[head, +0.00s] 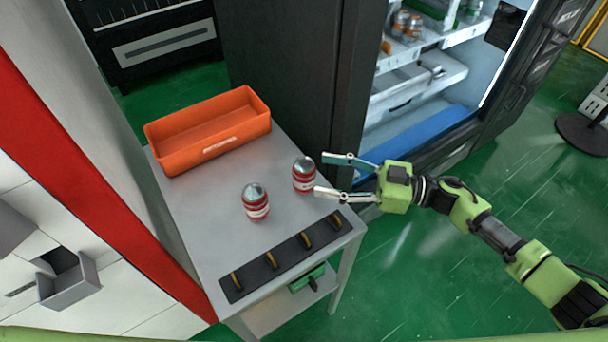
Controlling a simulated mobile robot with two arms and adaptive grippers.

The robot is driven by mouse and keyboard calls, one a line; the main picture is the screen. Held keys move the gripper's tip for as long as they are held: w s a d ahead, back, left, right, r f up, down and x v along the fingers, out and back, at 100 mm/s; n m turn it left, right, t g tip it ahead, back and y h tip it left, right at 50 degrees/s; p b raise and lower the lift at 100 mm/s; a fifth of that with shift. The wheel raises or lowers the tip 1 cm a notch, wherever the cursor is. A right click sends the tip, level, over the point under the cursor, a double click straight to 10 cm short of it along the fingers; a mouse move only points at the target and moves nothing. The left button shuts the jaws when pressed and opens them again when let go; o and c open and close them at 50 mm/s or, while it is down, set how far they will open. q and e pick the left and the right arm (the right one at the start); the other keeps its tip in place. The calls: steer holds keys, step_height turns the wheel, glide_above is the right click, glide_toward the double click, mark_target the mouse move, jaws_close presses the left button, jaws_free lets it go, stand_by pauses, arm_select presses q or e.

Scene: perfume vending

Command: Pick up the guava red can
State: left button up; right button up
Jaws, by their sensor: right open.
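Two red and white banded cans with silver domed tops stand upright on a grey table. One can (256,203) is nearer the table's middle. The other can (304,176) is by the table's right edge. They look alike, and I cannot tell from their labels which is guava red. My right gripper (332,175) is open, its two fingers pointing left toward the right-hand can. The fingertips are just to the right of that can, and nothing is held. My left gripper is not in view.
An orange bin (208,135) sits at the table's back left. A dark strip with several hooks (280,257) lies along the front edge of the table (200,215). An open fridge (420,85) with cans on its shelves stands behind at right.

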mark_target(304, 170)
steer(key=shift+b+x, duration=0.45)
steer(key=shift+x, duration=2.55)
steer(key=shift+s+d+r, duration=0.1)
steer(key=shift+r, duration=0.05)
steer(key=c, duration=1.3)
